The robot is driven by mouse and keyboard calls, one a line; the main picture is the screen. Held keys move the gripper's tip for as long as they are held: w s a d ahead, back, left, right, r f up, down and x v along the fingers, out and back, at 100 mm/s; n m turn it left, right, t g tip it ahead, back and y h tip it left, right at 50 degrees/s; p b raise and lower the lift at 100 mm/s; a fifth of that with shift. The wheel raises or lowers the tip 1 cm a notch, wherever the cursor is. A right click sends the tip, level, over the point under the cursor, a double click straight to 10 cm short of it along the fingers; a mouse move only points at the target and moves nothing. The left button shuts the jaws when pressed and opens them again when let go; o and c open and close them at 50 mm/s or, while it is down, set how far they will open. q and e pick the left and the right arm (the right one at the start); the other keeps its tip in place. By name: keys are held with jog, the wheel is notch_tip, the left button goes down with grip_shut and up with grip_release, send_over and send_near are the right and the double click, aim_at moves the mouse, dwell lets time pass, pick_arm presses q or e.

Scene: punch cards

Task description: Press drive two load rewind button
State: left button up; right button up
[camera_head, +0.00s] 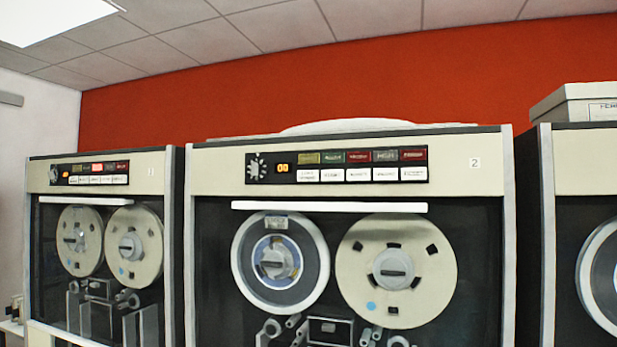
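Tape drive two (494,240) stands in the middle of the head view, with a small "2" label (475,162) at its upper right. Its black control panel (437,166) has a dial (257,167), an orange display (285,168), a row of coloured indicators (358,156) and a row of white buttons (358,174) below. The button lettering is too small to read, so I cannot tell which one is load rewind. Two tape reels, left (312,262) and right (395,245), sit behind the front below a white bar. Neither of my grippers shows.
Another drive (100,148) stands at left with a lit red indicator (97,167). Part of a third drive (580,160) is at right, with a box (580,103) on top. Dark gaps separate the cabinets. A red wall (400,80) is behind.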

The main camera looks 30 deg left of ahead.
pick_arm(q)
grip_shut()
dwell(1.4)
